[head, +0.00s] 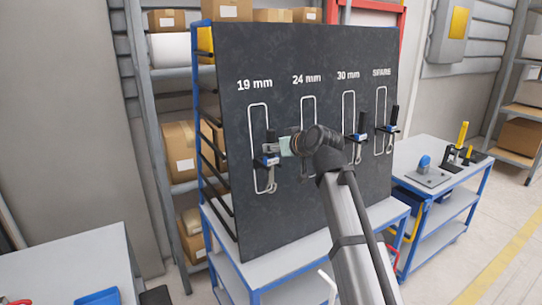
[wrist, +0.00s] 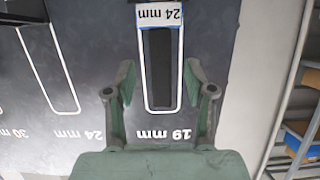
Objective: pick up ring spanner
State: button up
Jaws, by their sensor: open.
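A tool with a black handle (wrist: 160,60) hangs in the white outline marked 19 mm on the dark board. Its tag (wrist: 158,13) reads 24 mm in the wrist view. In the head view this tool's metal lower part (head: 271,182) hangs below a blue holder. My gripper (wrist: 160,78) is open, with one finger on each side of the handle and gaps to both. In the head view my gripper (head: 285,146) is in front of the board, between the 19 mm and 24 mm outlines, and partly hides the 24 mm place.
Similar tools hang at the 30 mm (head: 357,140) and SPARE (head: 388,130) outlines. The dark board (head: 235,60) stands on a blue-framed cart. A second cart (head: 455,200) with a grey fixture is at right. Shelves with boxes (head: 180,150) are behind at left.

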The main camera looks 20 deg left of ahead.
aim_at(271, 157)
jog(key=shift+p+x, duration=0.65)
jog(key=shift+x, duration=1.3)
jog(key=shift+s, duration=0.1)
grip_shut()
